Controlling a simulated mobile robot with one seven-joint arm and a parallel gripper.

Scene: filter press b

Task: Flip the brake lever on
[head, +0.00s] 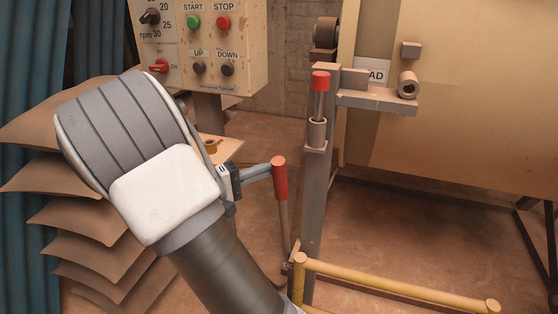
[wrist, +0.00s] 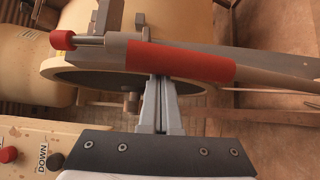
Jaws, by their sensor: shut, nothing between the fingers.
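The lever (head: 280,179) has a red grip on a thin metal rod and stands nearly upright beside a grey post, low near the yellow rail. Which lever is the brake is not labelled in view. My gripper (head: 267,168) is shut, its fingertips at the left side of the red grip. In the wrist view the grip (wrist: 180,62) crosses just beyond the closed fingertips (wrist: 160,82). They look close to or touching it; I cannot tell which. The grip is not between the fingers.
A red-capped pin (head: 320,81) stands on the grey post (head: 313,210) behind the lever. A control panel (head: 240,45) with buttons is at upper left. A yellow rail (head: 390,282) runs low at right. A large cream drum (head: 470,110) fills the right. Brown plates (head: 95,215) stack at left.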

